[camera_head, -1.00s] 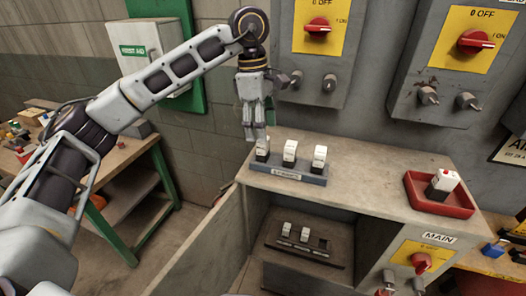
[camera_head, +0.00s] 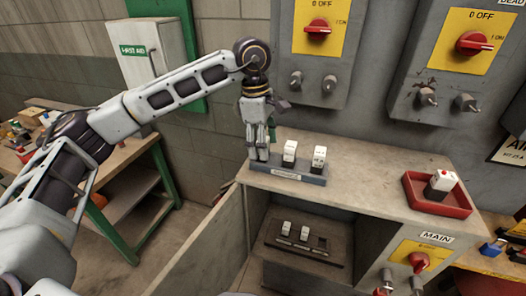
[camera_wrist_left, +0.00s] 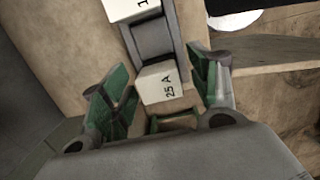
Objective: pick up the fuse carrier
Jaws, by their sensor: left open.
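My left gripper (camera_head: 260,156) points down at the left end of a grey rack (camera_head: 288,174) on top of the cabinet. Its green-padded fingers are open (camera_wrist_left: 162,90), one on each side of a white fuse carrier marked 25 A (camera_wrist_left: 160,84). I cannot tell whether either pad touches it. In the head view the gripper hides this carrier. Two more white fuse carriers, a middle one (camera_head: 289,151) and a right one (camera_head: 319,157), stand upright on the rack. My right gripper is not in view.
Inside the open cabinet, two white carriers (camera_head: 286,227) stand in a dark holder (camera_head: 318,254) with a free slot. The cabinet door (camera_head: 210,245) hangs open at left. Grey switch boxes (camera_head: 322,75) are on the wall behind. The cabinet top between rack and tray is clear.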

